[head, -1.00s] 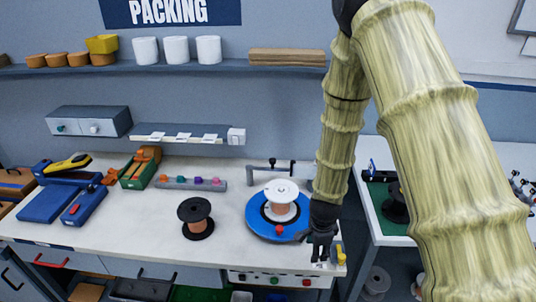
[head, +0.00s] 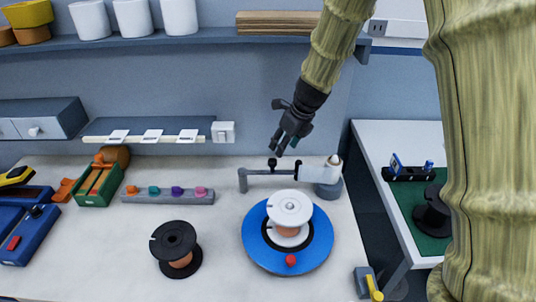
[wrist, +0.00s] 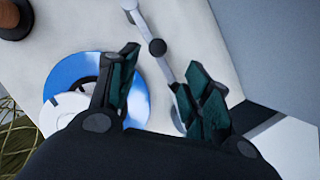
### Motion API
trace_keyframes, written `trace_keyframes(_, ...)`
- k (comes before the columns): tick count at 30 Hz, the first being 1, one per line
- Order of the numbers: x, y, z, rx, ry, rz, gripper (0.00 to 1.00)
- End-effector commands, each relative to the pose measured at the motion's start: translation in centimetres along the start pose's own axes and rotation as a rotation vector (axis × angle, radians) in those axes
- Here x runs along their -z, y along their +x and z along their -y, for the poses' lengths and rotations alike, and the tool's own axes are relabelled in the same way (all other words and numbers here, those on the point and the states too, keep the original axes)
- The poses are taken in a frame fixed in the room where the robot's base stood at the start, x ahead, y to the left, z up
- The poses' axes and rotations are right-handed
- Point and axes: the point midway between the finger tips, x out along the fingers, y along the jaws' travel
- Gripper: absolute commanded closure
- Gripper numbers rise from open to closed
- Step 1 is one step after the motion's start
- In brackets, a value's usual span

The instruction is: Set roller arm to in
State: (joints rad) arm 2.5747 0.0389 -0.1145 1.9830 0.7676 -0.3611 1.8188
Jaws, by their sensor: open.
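The roller arm (head: 262,173) is a thin grey bar with a small black knob (head: 272,162) standing on it, behind the blue turntable (head: 257,256). Its right end meets a grey pivot post (head: 328,188), and its left end bends down into a short roller. My gripper (head: 284,147) is open and empty, above the bar close to the knob, apart from it. In the wrist view, the knob (wrist: 157,47) and bar (wrist: 168,72) show between and beyond my open fingers (wrist: 163,80). A white spool (head: 289,212) sits on the turntable, which has a red knob (head: 291,261).
A black spool (head: 175,246) stands left of the turntable. A grey strip with coloured knobs (head: 168,196) lies behind it. A shelf edge (head: 200,42) runs along the wall above. A yellow-handled lever (head: 373,287) is at the front right corner. A gap separates the right table (head: 380,150).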

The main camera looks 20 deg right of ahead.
Motion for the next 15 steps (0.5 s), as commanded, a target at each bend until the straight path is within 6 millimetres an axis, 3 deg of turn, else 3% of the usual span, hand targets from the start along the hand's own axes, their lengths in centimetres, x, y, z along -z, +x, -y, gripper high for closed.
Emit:
trace_keyframes(5,-0.2,0.1,-0.5,-0.005,0.011,0.009,0.51)
trace_keyframes(15,-0.5,4.7,-0.1,-0.007,0.011,0.002,0.51)
